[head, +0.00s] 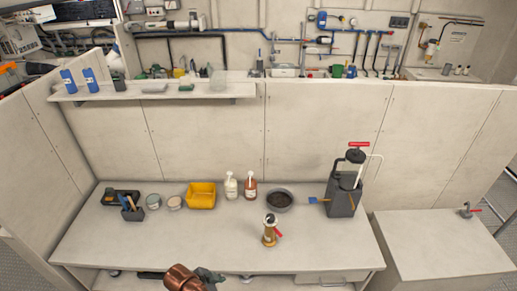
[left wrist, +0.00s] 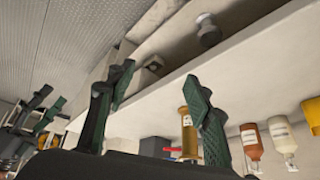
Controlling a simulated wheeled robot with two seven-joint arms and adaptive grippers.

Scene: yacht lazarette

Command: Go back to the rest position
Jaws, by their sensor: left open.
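My left gripper (head: 208,277) shows at the bottom edge of the head view, in front of the workbench's front edge, with a copper-coloured part of my arm beside it. In the left wrist view its two green-padded fingers (left wrist: 160,98) are spread apart with nothing between them. My right gripper is outside the head view. What looks like its dark, green-padded fingers (left wrist: 48,104) shows small at the left of the left wrist view, apparently spread and empty.
A lower shelf lies under the bench. A lower cabinet (head: 440,240) stands right.

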